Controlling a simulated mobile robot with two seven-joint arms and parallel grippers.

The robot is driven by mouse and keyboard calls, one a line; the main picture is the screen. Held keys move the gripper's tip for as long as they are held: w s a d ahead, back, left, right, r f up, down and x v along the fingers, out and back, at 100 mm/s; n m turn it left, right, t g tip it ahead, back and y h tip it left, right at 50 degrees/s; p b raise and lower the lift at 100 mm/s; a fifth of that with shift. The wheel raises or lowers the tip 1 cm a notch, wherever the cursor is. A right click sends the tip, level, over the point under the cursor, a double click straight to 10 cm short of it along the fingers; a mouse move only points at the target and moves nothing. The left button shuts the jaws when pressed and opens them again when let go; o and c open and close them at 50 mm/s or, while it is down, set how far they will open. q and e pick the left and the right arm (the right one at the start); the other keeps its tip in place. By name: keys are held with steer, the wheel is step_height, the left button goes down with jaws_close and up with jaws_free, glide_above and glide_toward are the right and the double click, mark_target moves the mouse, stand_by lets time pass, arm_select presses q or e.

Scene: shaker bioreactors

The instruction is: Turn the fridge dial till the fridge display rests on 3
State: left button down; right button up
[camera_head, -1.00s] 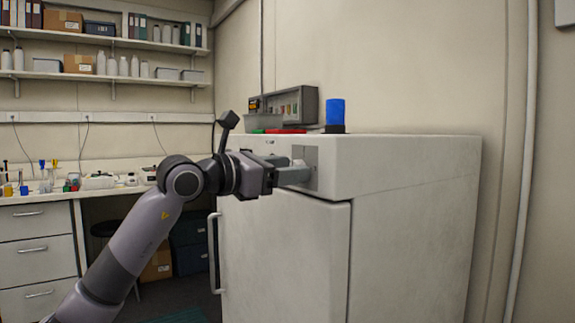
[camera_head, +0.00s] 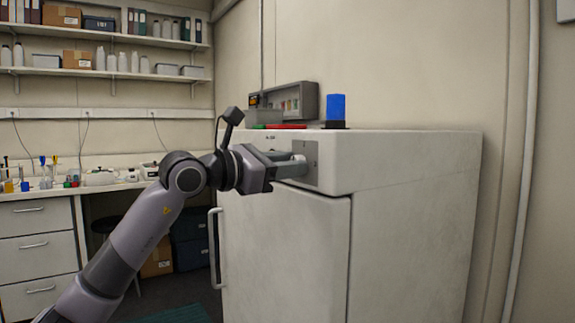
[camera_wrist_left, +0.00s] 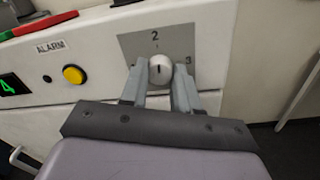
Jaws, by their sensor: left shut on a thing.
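The fridge (camera_head: 415,215) is a white cabinet with its door (camera_head: 285,245) closed. The dial (camera_wrist_left: 159,69) is a white round knob on a grey plate (camera_wrist_left: 125,42) with "2" above it and "3" at its right; a dark mark on the knob points roughly up towards the 2. My left gripper (camera_head: 297,165) is shut on the dial, one finger on each side, as the left wrist view (camera_wrist_left: 159,80) shows. The fridge display (camera_wrist_left: 8,85), cut by the left edge, shows a green digit that looks like 4. My right gripper is not in view.
A yellow button (camera_wrist_left: 74,74) and an "ALARM" label (camera_wrist_left: 50,47) sit left of the dial. On the fridge top are a blue container (camera_head: 336,108), a red item (camera_head: 287,126) and a grey rack (camera_head: 300,98). A bench (camera_head: 100,183) stands at the left.

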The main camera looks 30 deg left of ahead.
arm_select(q)
steer(key=shift+m, duration=4)
steer(key=c, duration=0.8)
jaws_free()
steer(key=shift+b+v, duration=1.35)
steer(key=shift+v, duration=2.25)
